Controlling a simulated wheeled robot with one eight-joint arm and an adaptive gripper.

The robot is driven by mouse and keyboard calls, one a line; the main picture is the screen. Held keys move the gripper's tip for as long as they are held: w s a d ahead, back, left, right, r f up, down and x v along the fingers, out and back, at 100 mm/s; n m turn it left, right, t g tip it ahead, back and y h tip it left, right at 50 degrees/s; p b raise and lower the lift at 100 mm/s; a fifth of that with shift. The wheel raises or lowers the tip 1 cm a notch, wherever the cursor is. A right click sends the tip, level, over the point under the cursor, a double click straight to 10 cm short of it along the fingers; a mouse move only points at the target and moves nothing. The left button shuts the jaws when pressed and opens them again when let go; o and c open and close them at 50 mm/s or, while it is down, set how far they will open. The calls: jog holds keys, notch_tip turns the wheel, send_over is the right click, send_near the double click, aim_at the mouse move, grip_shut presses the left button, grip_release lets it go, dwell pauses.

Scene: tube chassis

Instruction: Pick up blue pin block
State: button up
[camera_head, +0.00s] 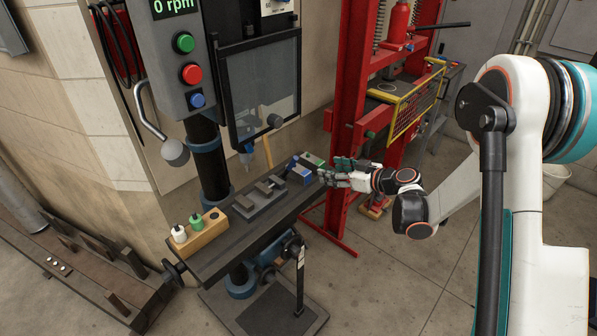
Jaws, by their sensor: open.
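The blue pin block (299,176) sits at the far right end of the dark drill press table (232,262), beside the grey vise. The fingers are open and very close to the block's right side. I cannot tell whether they touch it. The fingers are small here, and they may hide part of the block's right end.
A grey vise (260,198) stands on the middle of the table. A wooden holder (201,238) with a white and a green bottle is at its near left end. The drill press head (180,60) hangs above. A red press frame (352,110) stands behind my gripper.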

aim_at(306, 173)
jog(key=shift+g, duration=0.4)
jog(key=w+a+f, duration=0.1)
jog(key=a, duration=0.1)
jog(key=w+a+f+b, duration=0.1)
jog(key=f, duration=0.1)
jog(key=w+a+f+b, duration=0.1)
jog(key=a+f, duration=0.1)
jog(key=shift+w+a, duration=0.35)
jog(key=shift+w, duration=0.05)
jog(key=shift+b+x, duration=1.15)
jog(key=shift+x, duration=1.95)
jog(key=c, duration=1.3)
